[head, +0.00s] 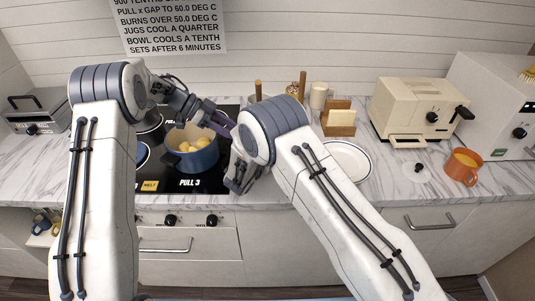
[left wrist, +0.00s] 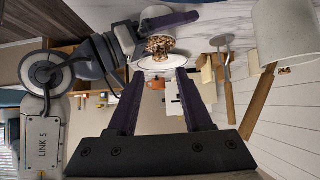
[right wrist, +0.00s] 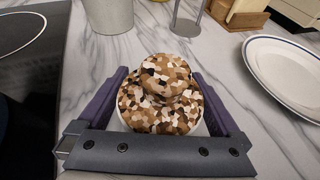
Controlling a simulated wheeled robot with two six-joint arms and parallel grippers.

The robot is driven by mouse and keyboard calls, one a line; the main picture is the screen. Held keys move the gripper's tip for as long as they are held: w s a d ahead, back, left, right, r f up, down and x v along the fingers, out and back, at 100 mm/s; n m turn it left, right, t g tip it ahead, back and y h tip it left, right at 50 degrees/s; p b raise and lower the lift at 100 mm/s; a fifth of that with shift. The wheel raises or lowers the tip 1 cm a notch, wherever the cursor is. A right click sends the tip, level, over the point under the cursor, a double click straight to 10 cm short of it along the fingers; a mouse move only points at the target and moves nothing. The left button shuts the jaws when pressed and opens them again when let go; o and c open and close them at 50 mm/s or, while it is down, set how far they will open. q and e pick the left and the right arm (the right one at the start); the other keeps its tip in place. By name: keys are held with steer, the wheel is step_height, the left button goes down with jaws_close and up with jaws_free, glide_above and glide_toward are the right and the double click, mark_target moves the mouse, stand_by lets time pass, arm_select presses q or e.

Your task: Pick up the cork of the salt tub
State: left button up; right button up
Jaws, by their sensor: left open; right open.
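The cork (right wrist: 160,88) of the salt tub is a rounded, brown, white and black speckled stopper with a knob on top. It sits on the tub, whose white rim (right wrist: 203,128) shows just beneath it in the right wrist view. My right gripper (right wrist: 160,78) is open, with one purple finger on each side of the cork; contact cannot be told. The cork also shows in the left wrist view (left wrist: 158,45), beyond the fingertips of my open, empty left gripper (left wrist: 155,76). In the head view my left gripper (head: 218,126) is above the stove's right side; my right arm hides the tub.
A blue pot (head: 192,160) with yellow pieces stands on the black stove left of my right gripper. A white plate (head: 347,160), a wooden holder (head: 339,123), a cream toaster oven (head: 415,105) and an orange mug (head: 463,167) stand to the right.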

steer(key=c, duration=0.9)
arm_select(q)
steer(key=shift+o, duration=0.6)
arm_select(e)
steer(key=c, duration=0.4)
arm_select(q)
steer(key=shift+o, duration=1.1)
steer(key=shift+w, duration=0.15)
steer(key=w+a+r+n+t+y, duration=0.1)
steer(key=w+r+n+t+y, duration=0.35)
steer(key=w+r+t, duration=0.4)
steer(key=w+a+r+n+t+y, duration=0.1)
steer(key=w+r+n+t+y, duration=0.4)
steer(key=w, duration=0.7)
steer(key=s+d+f+n+g, duration=0.3)
steer(key=s+d+g, duration=0.25)
steer(key=s, duration=0.55)
steer(key=s+d+f+n+g, duration=0.35)
steer(key=s+d+g, duration=0.2)
steer(key=s, duration=0.45)
steer(key=shift+g+y, duration=0.35)
steer(key=shift+g, duration=0.2)
step_height(320, 180, down, 6)
steer(key=shift+a+f, duration=0.1)
steer(key=shift+f, duration=0.1)
steer(key=shift+d+f, duration=0.15)
steer(key=shift+f, duration=1.3)
steer(key=shift+d+f, duration=0.15)
steer(key=shift+f, duration=1.25)
